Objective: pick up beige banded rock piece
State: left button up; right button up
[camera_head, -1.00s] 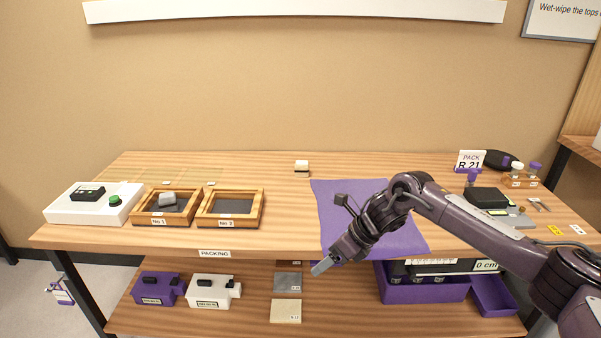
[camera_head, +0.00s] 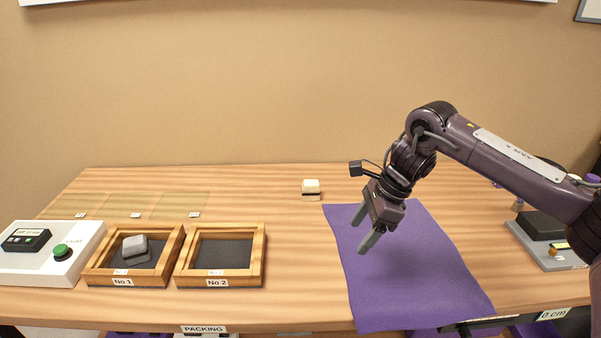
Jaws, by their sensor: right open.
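The beige banded rock piece (camera_head: 311,189) is a small pale block with a dark band near its base. It sits on the wooden table towards the back, just left of the purple cloth. My right gripper (camera_head: 364,230) is open and empty above the purple cloth, to the right of the rock piece and nearer to me. Its fingers point down and to the left, apart from the rock. My left gripper is not in view.
Wooden tray No 1 (camera_head: 175,258) holds a grey stone (camera_head: 134,246); wooden tray No 2 (camera_head: 260,262) is empty. A white box with a green button (camera_head: 80,262) stands at far left. The purple cloth (camera_head: 430,275) lies flat. Bare table lies between tray No 2 and the cloth.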

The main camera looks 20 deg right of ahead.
aim_at(311, 189)
jog(key=i, duration=0.9)
